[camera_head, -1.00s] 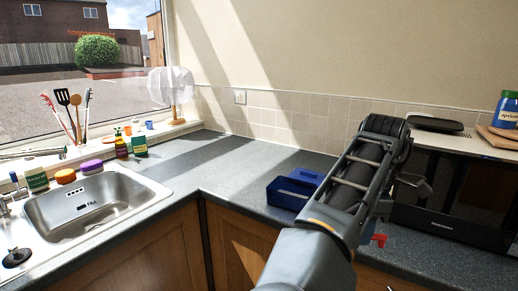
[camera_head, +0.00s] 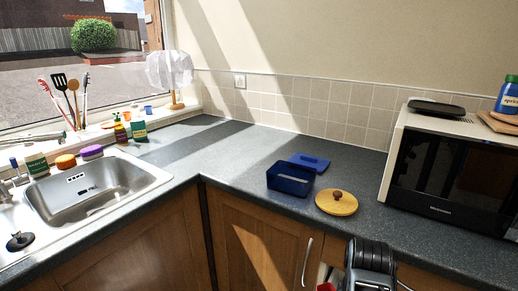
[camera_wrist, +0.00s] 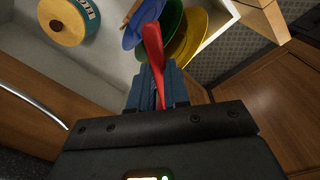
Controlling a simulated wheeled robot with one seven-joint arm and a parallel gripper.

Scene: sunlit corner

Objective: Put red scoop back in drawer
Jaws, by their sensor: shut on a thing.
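In the wrist view, my gripper (camera_wrist: 158,88) is shut on the red scoop (camera_wrist: 152,45), which points up and away from the jaws. Beyond it is an open drawer with a light grey interior (camera_wrist: 108,62). The scoop overlaps blue, green and yellow round dishes (camera_wrist: 190,38) in the picture; I cannot tell whether it touches them. In the head view, my arm hangs low before the counter. A bit of red (camera_head: 326,287) shows at the bottom edge, and the drawer is mostly hidden.
A teal canister with a wooden lid (camera_wrist: 62,22) stands left in the wrist view. On the counter are a blue box (camera_head: 290,181), a round wooden lid (camera_head: 337,203) and a microwave (camera_head: 450,175). Open counter (camera_head: 240,165) lies left of the box.

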